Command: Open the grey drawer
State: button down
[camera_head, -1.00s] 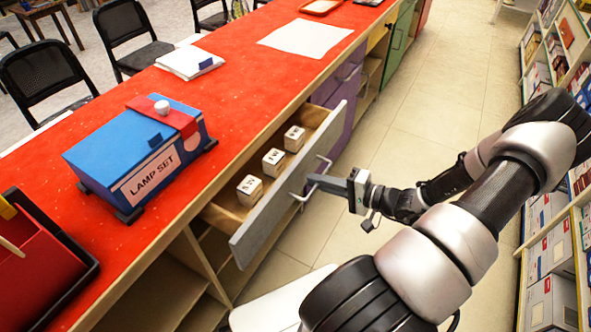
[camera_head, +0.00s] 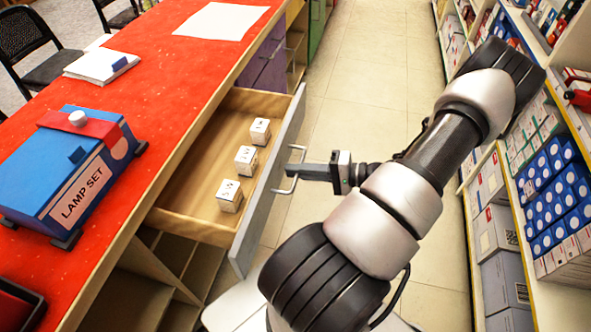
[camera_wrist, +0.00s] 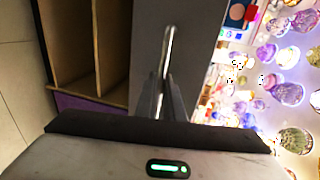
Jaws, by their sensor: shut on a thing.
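The grey drawer (camera_head: 262,205) stands well out from the counter in the head view, its wooden inside showing. Three white cubes (camera_head: 245,160) with dark marks sit in a row inside it, near the front panel. My gripper (camera_head: 291,171) is at the drawer's metal handle (camera_head: 297,150) and is shut on it. In the wrist view the fingers (camera_wrist: 162,100) close around the handle bar (camera_wrist: 169,50), with the grey front panel (camera_wrist: 148,25) behind. The exact finger contact is small in the head view.
The red-topped counter (camera_head: 160,75) carries a blue lamp set box (camera_head: 70,170), a white book (camera_head: 100,65) and a white sheet (camera_head: 222,20). Stocked shelves (camera_head: 550,170) line the right side. Tiled aisle floor (camera_head: 375,70) lies between, partly filled by my arm.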

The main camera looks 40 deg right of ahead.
jog(key=c, duration=1.9)
grip_release()
jog(key=shift+o, duration=0.2)
jog(key=p+v, duration=0.2)
jog(key=v, duration=1.5)
jog(key=shift+s, duration=0.2)
jog(key=shift+r, duration=0.1)
